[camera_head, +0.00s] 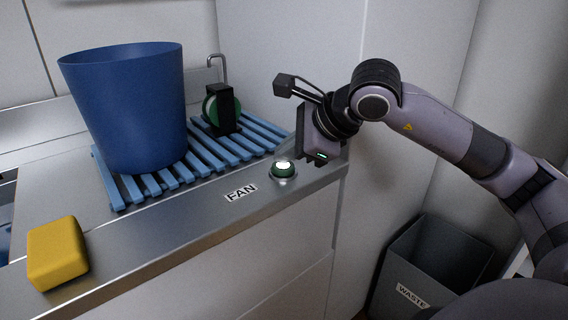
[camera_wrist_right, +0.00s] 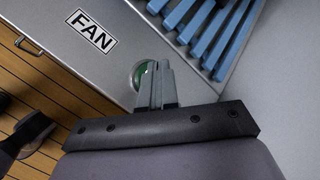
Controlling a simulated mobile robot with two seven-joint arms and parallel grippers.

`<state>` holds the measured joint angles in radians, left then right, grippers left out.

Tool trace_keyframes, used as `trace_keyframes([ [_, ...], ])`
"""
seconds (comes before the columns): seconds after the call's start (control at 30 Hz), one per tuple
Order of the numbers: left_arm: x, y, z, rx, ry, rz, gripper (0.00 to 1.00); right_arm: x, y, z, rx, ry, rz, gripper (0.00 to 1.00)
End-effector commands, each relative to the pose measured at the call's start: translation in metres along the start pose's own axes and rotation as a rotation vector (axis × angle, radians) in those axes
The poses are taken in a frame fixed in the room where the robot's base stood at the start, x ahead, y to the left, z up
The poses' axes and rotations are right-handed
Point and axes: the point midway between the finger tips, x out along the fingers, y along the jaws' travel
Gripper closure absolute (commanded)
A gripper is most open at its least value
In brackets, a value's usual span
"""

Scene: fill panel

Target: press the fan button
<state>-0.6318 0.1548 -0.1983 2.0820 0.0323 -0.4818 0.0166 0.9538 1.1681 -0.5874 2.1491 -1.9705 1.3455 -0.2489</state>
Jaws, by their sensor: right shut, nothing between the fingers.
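The fan button (camera_head: 283,170) is a round green button with a bright top in a metal ring. It sits on the counter's front strip, right of the white FAN label (camera_head: 241,193). My right gripper (camera_head: 318,157) is shut and empty, just right of the button in the head view. In the right wrist view its closed fingers (camera_wrist_right: 157,82) reach over the button (camera_wrist_right: 142,72) and hide part of it. I cannot tell whether they touch it. The FAN label (camera_wrist_right: 91,31) shows at upper left there. My left gripper is not in view.
A blue bucket (camera_head: 125,105) stands on a blue slatted rack (camera_head: 245,138). A black and green device (camera_head: 222,108) stands behind on the rack. A yellow sponge (camera_head: 57,252) lies at the counter's left front. A grey waste bin (camera_head: 430,262) stands below right.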

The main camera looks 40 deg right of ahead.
Motion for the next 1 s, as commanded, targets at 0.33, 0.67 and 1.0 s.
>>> trace_keyframes([
  [0.33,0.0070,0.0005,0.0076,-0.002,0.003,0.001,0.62,0.0052,0.0038,-0.0038,0.000,0.000,0.000,1.00],
  [0.67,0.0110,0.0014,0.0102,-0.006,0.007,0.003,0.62,0.0090,0.0067,-0.0067,0.000,0.001,0.001,1.00],
  [1.0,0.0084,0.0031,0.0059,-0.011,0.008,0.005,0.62,0.0063,0.0035,-0.0031,0.000,0.001,0.001,1.00],
])
